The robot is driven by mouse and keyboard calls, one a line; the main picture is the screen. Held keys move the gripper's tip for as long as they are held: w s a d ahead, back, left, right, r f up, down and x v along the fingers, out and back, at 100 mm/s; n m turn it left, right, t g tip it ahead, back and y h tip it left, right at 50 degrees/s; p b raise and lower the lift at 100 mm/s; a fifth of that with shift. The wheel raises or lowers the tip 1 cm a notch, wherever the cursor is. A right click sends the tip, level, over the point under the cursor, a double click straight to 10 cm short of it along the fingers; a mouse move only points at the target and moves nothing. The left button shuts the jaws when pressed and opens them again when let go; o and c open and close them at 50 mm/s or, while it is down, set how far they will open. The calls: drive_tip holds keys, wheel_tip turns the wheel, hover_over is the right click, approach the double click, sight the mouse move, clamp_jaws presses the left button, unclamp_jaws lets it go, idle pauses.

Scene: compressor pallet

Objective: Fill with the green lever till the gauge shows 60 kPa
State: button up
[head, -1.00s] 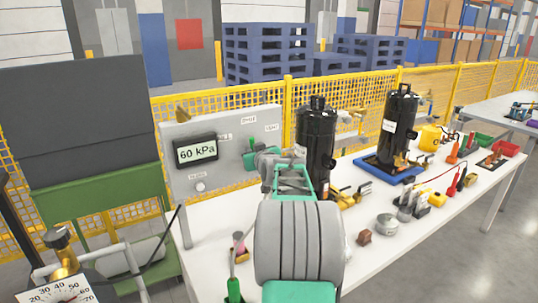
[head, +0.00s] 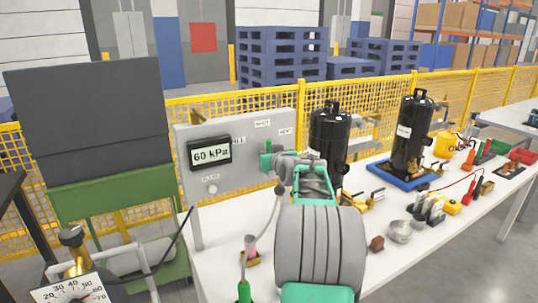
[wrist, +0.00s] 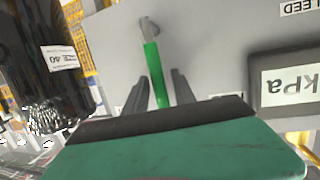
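The grey panel (head: 240,180) carries a dark-framed display (head: 210,153) that reads 60 kPa; part of it shows upside down in the wrist view (wrist: 288,84).
A black tank (head: 328,135) stands close right of my gripper. Another black tank (head: 410,130) stands on a blue tray farther right. Fittings and tools crowd the white table (head: 365,215). A green-handled tool (head: 244,291) stands at the front. A yellow fence (head: 352,97) runs behind.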

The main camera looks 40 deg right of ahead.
drive_tip(key=shift+o, duration=0.5)
drive_tip(key=shift+s, duration=0.15)
drive_tip(key=b+v, duration=0.1)
drive_tip(key=v, duration=0.6)
drive_tip(key=shift+s, duration=0.25)
drive_tip(key=shift+a+r, duration=0.1)
drive_tip(key=s+a+f+n+g+y+p, duration=0.1)
drive_tip(key=a+f+g+y, duration=0.15)
drive_tip(key=a, duration=0.95)
drive_tip(key=s+a+f+n+g+y+p, duration=0.15)
drive_tip(key=a+f, duration=0.25)
drive_tip(key=a, duration=0.8)
drive_tip(key=s+a+f+n+g+y+p, duration=0.1)
drive_tip(key=s+a+f+g, duration=0.2)
drive_tip(key=s+a, duration=0.5)
drive_tip(key=s+a+f+n+g+y+p, duration=0.1)
drive_tip(key=s+a+f+g, duration=0.3)
drive_tip(key=s+a, duration=0.3)
drive_tip(key=s+f, duration=0.1)
drive_tip(key=s, duration=0.3)
drive_tip(key=shift+a+p, duration=0.3)
drive_tip(key=shift+a, duration=0.1)
